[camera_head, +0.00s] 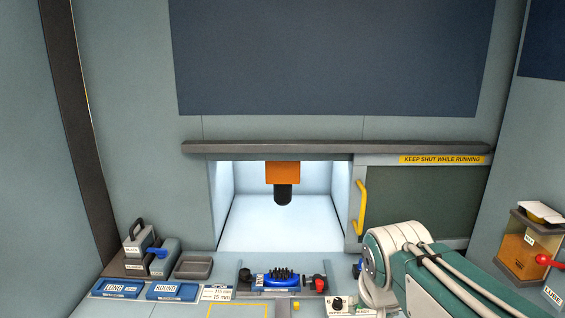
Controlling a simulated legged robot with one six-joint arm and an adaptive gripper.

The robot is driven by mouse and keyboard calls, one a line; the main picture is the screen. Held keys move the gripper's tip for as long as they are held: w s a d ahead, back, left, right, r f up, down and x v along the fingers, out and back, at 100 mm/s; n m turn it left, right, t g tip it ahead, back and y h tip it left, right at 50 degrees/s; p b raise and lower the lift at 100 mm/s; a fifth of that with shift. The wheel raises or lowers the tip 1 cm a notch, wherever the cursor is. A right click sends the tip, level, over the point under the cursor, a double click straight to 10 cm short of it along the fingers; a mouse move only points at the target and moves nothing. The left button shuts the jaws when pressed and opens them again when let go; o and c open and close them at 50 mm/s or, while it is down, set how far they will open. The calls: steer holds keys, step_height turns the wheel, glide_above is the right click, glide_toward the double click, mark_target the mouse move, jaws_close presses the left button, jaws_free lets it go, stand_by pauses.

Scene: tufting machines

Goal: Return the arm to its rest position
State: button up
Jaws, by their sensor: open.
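My arm shows at the lower right of the head view, with a white rounded joint, a green link and pale cables along it. It stands in front of the counter and covers part of the panel behind it. My gripper does not show in this view, so I cannot see its fingers or what is near them.
A lit opening (280,225) holds an orange and black machine head (283,175). Its sliding door (420,195) with a yellow handle (360,208) stands to the right. A blue bristled block (277,281) sits below. Blue trays (172,290) lie left; an amber container (525,250) stands right.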

steer(key=s+f+n+t, duration=0.1)
steer(key=s+f+n, duration=0.1)
steer(key=s, duration=0.9)
steer(key=shift+d+f+n+y, duration=0.35)
steer(key=shift+f+n+y, duration=0.05)
steer(key=shift+f, duration=0.25)
